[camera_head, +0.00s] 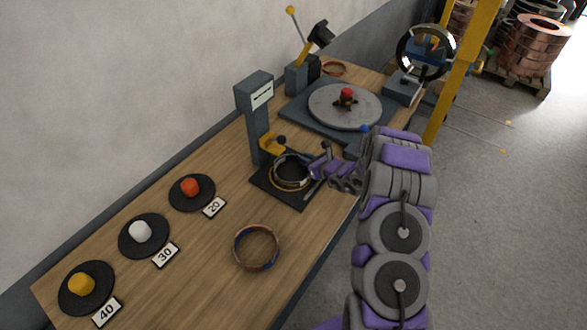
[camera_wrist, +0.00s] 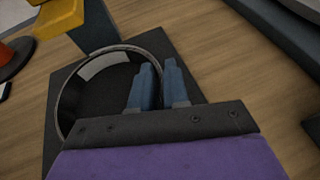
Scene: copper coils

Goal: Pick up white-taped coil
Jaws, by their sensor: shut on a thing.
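A ring-shaped coil (camera_head: 276,178) sits at the black plate under the grey measuring post. The fingers and palm hide part of the ring. I cannot tell whether it touches the plate.
The grey post (camera_head: 255,115) with a yellow arm (camera_head: 271,143) stands close behind the coil. A blue-taped copper coil (camera_head: 256,265) lies on the wooden bench in front. Black discs with coloured knobs line the left. A round turntable (camera_head: 325,108) stands behind, near a yellow column (camera_head: 459,75).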

